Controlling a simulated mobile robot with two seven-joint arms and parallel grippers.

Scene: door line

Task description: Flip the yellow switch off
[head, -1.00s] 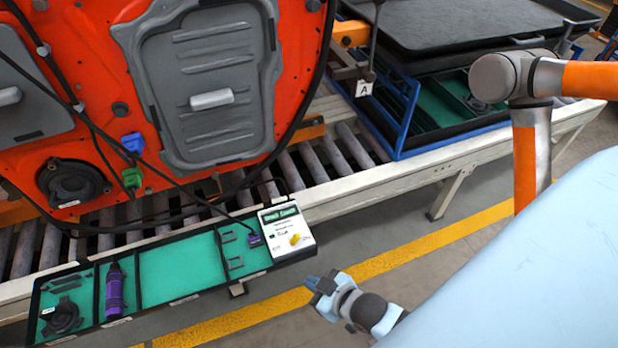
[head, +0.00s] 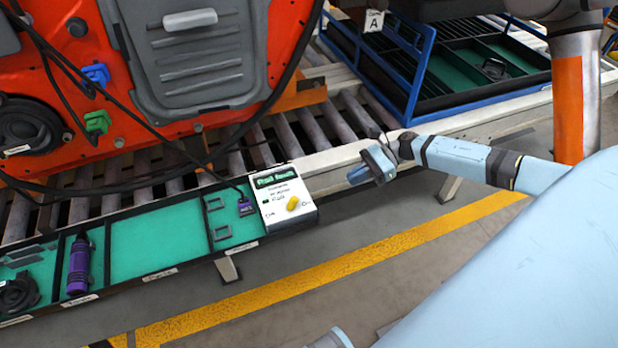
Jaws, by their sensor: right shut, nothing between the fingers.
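The yellow switch (head: 293,203) sits low on the face of a white control box (head: 282,220) with a green header. Small marks flank the switch, too small to read, and I cannot tell which way it is set. My right gripper (head: 357,175) is shut and empty. It is to the right of the box, pointing left, with a clear gap in the picture between it and the switch. Nothing covers the switch. My left gripper is not in view.
A green-lined tray (head: 150,242) left of the box holds a purple bottle (head: 78,265) and a purple connector (head: 245,207). An orange-red door (head: 130,140) with hanging cables stands behind over the rollers. A blue-framed rack (head: 420,75) is at the upper right. Floor in front is clear.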

